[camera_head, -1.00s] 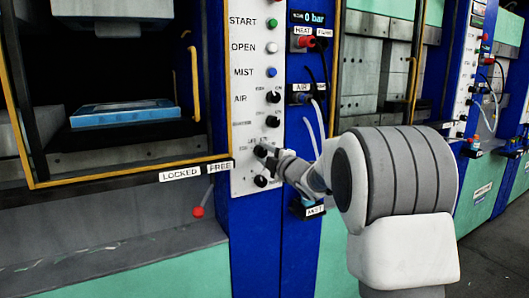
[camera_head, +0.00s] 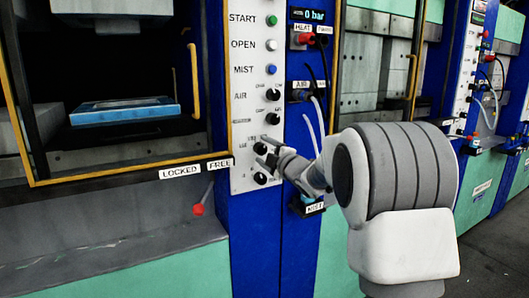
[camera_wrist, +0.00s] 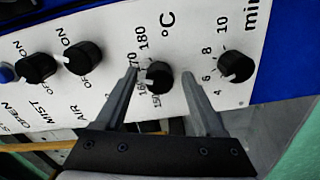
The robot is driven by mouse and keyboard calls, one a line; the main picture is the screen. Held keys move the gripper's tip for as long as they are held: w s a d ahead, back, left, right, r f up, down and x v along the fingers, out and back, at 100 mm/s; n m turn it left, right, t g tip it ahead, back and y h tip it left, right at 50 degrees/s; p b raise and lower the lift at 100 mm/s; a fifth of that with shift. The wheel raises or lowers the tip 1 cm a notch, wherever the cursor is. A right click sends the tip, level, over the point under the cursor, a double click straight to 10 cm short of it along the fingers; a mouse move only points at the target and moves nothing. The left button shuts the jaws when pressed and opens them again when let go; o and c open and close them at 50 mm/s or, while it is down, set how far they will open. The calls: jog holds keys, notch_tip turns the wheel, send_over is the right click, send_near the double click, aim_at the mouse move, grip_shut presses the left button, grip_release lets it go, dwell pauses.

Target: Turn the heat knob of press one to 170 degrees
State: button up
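The dark round heat knob (camera_wrist: 158,77) of press one is on the white control panel, beside the °C scale. In the wrist view, numbers from 150 to 180 run around its left side, some partly covered by a finger. My gripper (camera_wrist: 160,76) is open, with one finger on each side of the knob and visible gaps between. In the head view, my gripper (camera_head: 265,151) is spread at the lower panel, over the heat knob (camera_head: 260,148).
The minutes knob (camera_wrist: 236,66) is close to the right finger. Two ON/OFF knobs (camera_wrist: 83,57) (camera_wrist: 37,68) are to the left. In the head view, a red-tipped lever (camera_head: 198,209) is below the LOCKED/FREE labels. Hoses (camera_head: 313,130) hang right of the panel.

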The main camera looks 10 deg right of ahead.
jog(key=p+v, duration=0.1)
jog(key=v, duration=1.6)
jog(key=shift+s, duration=0.2)
jog(key=shift+r, duration=0.1)
jog(key=s+d+f+m+g+h, duration=0.15)
jog(key=s+m+g+h, duration=0.25)
jog(key=s+m+h, duration=0.55)
jog(key=s+a+f+m+g+y, duration=0.1)
jog(key=s+a+f+m+g, duration=0.15)
jog(key=s, duration=0.35)
jog(key=s+a+f+m+g+y, duration=0.1)
jog(key=s+a+f+m+g, duration=0.15)
jog(key=s, duration=0.45)
jog(key=s+a+f+m+g+y, duration=0.1)
jog(key=s+f+m+g+y, duration=0.1)
jog(key=s+m, duration=0.3)
notch_tip(320, 180, up, 18)
jog(key=s+p, duration=0.2)
jog(key=p, duration=1.7)
jog(key=shift+s+a+n+g, duration=0.2)
jog(key=shift+a+n+g, duration=0.1)
jog(key=shift+a+n, duration=0.15)
